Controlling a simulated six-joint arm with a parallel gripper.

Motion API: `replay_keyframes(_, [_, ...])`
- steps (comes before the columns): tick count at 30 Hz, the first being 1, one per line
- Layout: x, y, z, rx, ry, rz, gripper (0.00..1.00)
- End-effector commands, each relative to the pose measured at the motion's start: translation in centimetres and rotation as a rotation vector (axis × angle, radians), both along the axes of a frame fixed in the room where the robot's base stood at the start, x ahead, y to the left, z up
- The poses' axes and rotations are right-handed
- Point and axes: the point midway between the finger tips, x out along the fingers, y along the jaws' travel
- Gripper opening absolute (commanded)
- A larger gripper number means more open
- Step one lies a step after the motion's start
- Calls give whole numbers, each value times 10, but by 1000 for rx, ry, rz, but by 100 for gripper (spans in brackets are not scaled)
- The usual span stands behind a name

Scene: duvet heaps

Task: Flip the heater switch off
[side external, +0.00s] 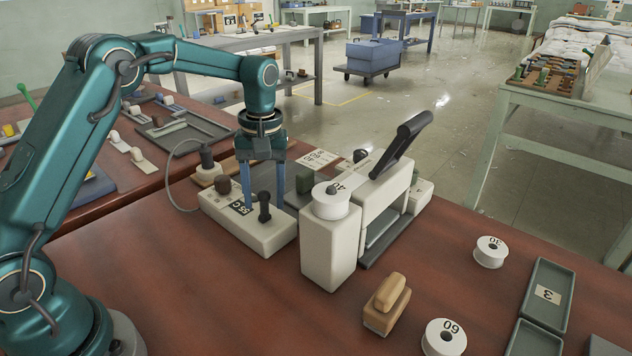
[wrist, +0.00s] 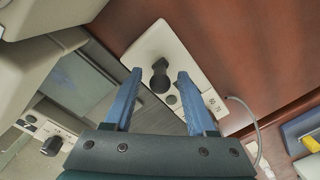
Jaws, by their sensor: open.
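A pale heater box (side external: 240,228) with an "85 C" label lies on the brown table. A black switch lever (side external: 264,212) stands up from its top, near the front end. The box (wrist: 158,38) and the lever (wrist: 160,78) also show in the wrist view. My gripper (side external: 264,198) points down over the box with its blue fingers apart. In the wrist view my gripper (wrist: 159,74) has one finger on each side of the lever, with gaps visible and nothing held. Whether the fingertips touch the box cannot be told.
A white press (side external: 330,245) with a raised black handle (side external: 402,143) and a white spool (side external: 331,200) stands close right of the box. A grey cable (side external: 172,170) loops behind it. A wooden block (side external: 387,304) and a spool (side external: 490,251) lie right.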

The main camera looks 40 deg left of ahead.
Motion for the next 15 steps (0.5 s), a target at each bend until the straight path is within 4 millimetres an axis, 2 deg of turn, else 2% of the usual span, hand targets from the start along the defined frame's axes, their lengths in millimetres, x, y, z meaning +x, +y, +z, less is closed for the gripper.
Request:
replay_keyframes(5, [0, 0, 0, 0, 0, 0, 56])
replay_keyframes(6, [0, 0, 0, 0, 0, 0, 49])
replay_keyframes(10, [0, 0, 0, 0, 0, 0, 0])
replay_keyframes(15, [0, 0, 0, -1, 1, 0, 0])
